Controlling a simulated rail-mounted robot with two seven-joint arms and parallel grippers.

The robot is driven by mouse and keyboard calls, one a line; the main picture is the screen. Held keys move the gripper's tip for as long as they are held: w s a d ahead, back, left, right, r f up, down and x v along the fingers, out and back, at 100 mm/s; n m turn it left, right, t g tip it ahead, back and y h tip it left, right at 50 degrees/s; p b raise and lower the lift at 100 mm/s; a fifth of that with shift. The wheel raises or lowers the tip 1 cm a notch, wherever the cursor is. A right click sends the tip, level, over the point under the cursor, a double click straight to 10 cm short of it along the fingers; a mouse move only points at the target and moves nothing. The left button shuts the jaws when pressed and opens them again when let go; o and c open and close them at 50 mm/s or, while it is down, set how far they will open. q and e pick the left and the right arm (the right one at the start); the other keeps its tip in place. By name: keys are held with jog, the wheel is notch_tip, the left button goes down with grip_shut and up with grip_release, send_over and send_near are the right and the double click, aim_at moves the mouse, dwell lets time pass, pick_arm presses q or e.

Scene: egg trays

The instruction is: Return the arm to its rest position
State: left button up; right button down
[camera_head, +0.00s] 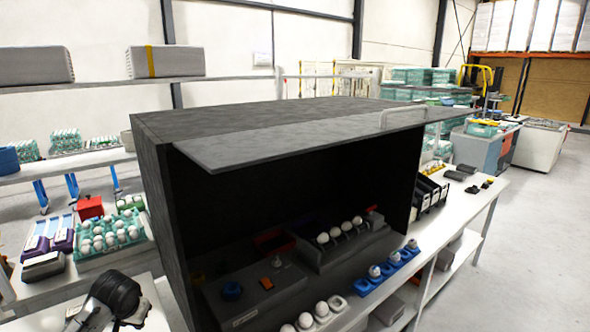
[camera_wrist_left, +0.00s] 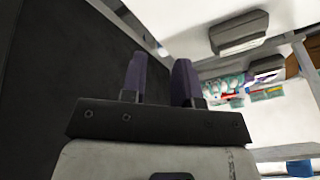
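In the left wrist view my left gripper (camera_wrist_left: 159,70) shows its two purple-dark fingers apart, with nothing between them. A dark flat panel (camera_wrist_left: 60,80) fills the left side of that view, beside the fingers. In the head view a black and grey part of my left arm (camera_head: 116,296) shows at the bottom left, left of the dark cabinet; its gripper cannot be made out there. My right arm and right gripper are in neither view.
The dark cabinet (camera_head: 165,180) stands open-fronted with its door (camera_head: 300,140) raised. Inside is a grey machine (camera_head: 262,290) with a row of eggs. A teal egg tray (camera_head: 85,262) stands left of the cabinet. Blue egg holders (camera_head: 365,287) stand at its front.

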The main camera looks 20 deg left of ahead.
pick_arm(q)
jog(key=w+d+r+m+t+y, duration=0.1)
jog(key=w+d+r+m+t, duration=0.1)
jog(key=d+r+m+t, duration=0.6)
jog(key=s+d+f+n+g, duration=0.1)
jog(key=s+d, duration=0.1)
jog(key=d, duration=0.3)
jog(key=s+d+f, duration=0.2)
jog(key=d, duration=0.4)
jog(key=s+d+f+n+g+h, duration=0.1)
jog(key=s+d+f+g+h, duration=0.1)
jog(key=s+d+f, duration=0.6)
jog(key=s+d+f+g+h, duration=0.15)
jog(key=s+f, duration=0.45)
jog(key=s, duration=0.7)
jog(key=s+d+f+n+g+h, duration=0.1)
jog(key=s+d+f+g, duration=0.25)
jog(key=s+f, duration=0.5)
jog(key=w+p+v, duration=0.2)
jog(key=p+v, duration=1.2)
jog(key=w+r+p+v, duration=0.1)
jog(key=w+p+v, duration=0.2)
jog(key=p+v, duration=1.2)
jog(key=shift+d+r+t, duration=0.35)
jog(key=shift+d+t, duration=0.05)
jog(key=shift+d, duration=0.1)
